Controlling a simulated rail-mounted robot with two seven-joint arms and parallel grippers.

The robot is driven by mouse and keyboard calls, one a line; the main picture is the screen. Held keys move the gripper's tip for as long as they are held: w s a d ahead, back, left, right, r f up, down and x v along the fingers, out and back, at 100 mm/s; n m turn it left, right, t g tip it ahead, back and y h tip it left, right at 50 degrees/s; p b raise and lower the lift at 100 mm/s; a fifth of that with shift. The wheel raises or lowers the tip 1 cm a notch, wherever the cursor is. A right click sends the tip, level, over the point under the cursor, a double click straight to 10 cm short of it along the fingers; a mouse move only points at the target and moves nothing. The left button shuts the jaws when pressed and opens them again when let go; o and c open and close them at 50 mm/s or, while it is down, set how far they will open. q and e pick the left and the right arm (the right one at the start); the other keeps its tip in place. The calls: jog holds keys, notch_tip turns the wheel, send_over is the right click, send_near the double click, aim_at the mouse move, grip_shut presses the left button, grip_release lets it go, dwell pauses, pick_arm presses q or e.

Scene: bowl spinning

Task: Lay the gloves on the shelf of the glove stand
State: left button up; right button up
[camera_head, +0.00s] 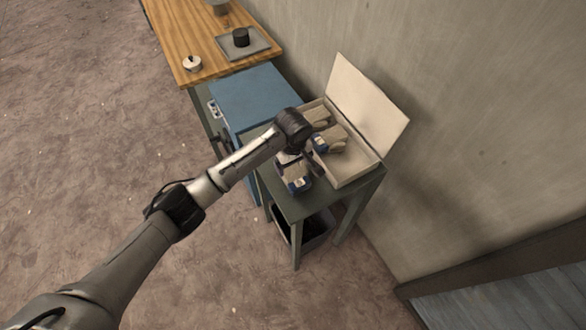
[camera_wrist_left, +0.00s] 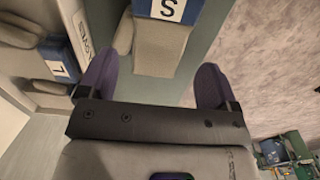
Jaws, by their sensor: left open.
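A grey-green stand (camera_head: 345,194) stands against the wall. On its top is an open box (camera_head: 357,177) with a raised pale lid, holding grey-beige gloves (camera_head: 330,140) with blue labels. Another pair of gloves (camera_head: 297,182) with a blue label lies outside the box, near the stand's front edge. My left gripper (camera_head: 303,163) is over the stand top. In the left wrist view its purple fingertips (camera_wrist_left: 154,81) are spread, with the gloves labelled "S" (camera_wrist_left: 160,45) showing between them. I cannot tell whether they touch. The boxed gloves (camera_wrist_left: 45,58) show at left. My right gripper is out of view.
A dark bin (camera_head: 318,228) stands under the stand. A blue cabinet (camera_head: 255,95) adjoins it. Beyond is a wooden table (camera_head: 185,35) with a grey tray (camera_head: 257,47), a black cylinder (camera_head: 240,37) and a small pot (camera_head: 192,63). The floor in front is clear.

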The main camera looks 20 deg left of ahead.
aim_at(293, 172)
pick_arm(q)
jog(key=shift+r, duration=2.8)
jog(key=s+d+f+m, duration=0.1)
jog(key=s+f, duration=0.1)
jog(key=s+d+f+m, duration=0.1)
jog(key=s+f, duration=0.1)
jog(key=s+d+f+m+h, duration=0.1)
jog(key=s+f, duration=0.1)
jog(key=s, duration=0.1)
jog(key=shift+f, duration=0.35)
jog(key=s+f+m+t+h, duration=0.15)
jog(key=s+f+m, duration=0.3)
jog(key=s, duration=0.55)
jog(key=s+a+m+t+y, duration=0.1)
jog(key=s+a, duration=0.3)
jog(key=s, duration=0.6)
jog(key=s+a+r+m+t+y, duration=0.1)
jog(key=s+a+m, duration=0.2)
jog(key=s, duration=0.7)
jog(key=shift+a+r+m, duration=0.3)
jog(key=shift+a+m, duration=0.05)
jog(key=shift+w, duration=0.1)
